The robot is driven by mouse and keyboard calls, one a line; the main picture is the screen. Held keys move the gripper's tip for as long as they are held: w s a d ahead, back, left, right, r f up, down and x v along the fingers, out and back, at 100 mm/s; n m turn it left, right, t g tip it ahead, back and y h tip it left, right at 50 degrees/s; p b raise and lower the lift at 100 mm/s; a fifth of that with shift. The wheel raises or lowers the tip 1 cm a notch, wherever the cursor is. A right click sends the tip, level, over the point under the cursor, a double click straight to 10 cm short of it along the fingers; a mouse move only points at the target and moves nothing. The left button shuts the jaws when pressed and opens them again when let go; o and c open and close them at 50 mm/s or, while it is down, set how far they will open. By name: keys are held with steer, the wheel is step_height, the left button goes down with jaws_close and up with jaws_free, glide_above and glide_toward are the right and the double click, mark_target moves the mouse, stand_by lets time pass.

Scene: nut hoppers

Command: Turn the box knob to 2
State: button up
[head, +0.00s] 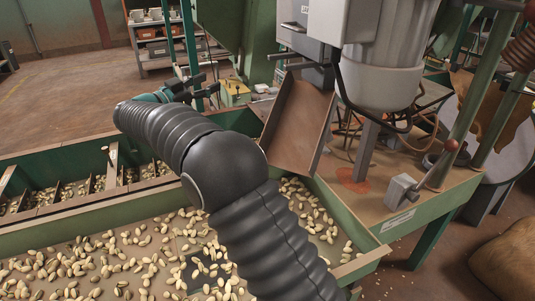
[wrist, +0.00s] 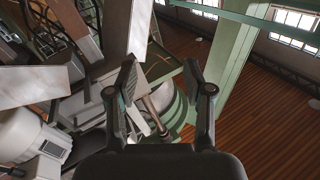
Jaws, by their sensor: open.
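My gripper (head: 207,86) is at the far end of my black arm in the head view, beyond the nut trough. In the wrist view my gripper (wrist: 160,80) has its two dark fingers wide apart, with nothing held between them. A small yellow-green box (head: 235,93) with small parts on top stands just right of my gripper in the head view.
A green trough (head: 360,262) with many pistachios lies in front, under my arm. A rusty chute (head: 298,125) slopes down beside my arm, below a white hopper machine (head: 385,75). A sack (head: 505,262) lies at right. Shelves (head: 155,45) stand behind; open floor is at left.

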steer(key=w+a+r+n+t+y, duration=0.1)
steer(key=a+r+n+t+y, duration=0.15)
steer(key=a+n+y, duration=0.7)
steer(key=a+r+n+t+y, duration=0.1)
steer(key=a+n+t+y, duration=0.2)
steer(key=a+n+y, duration=0.7)
steer(key=s+a+f+n+g+y, duration=0.1)
steer(key=s+a+f+n+g, duration=0.35)
steer(key=f+n, duration=0.2)
steer(key=s+a+f+n+g+y, duration=0.2)
steer(key=s+a+f+n+g, duration=0.3)
steer(key=f, duration=0.3)
steer(key=s+d+f+n+g+h, duration=0.1)
steer(key=d+f+n+g+h, duration=0.1)
steer(key=d+f+h, duration=0.5)
steer(key=s+d+f+n+g+h, duration=0.1)
steer(key=d+f+n+h, duration=0.25)
steer(key=d, duration=0.65)
steer(key=s+d+r+m+h, duration=0.1)
steer(key=d+r+h, duration=0.4)
steer(key=d, duration=0.4)
steer(key=s+d+r+m+h, duration=0.1)
steer(key=s+d+r+h, duration=0.15)
steer(key=d+h, duration=0.55)
steer(key=shift+y, duration=0.9)
steer(key=x, duration=1.5)
steer(key=shift+r, duration=0.25)
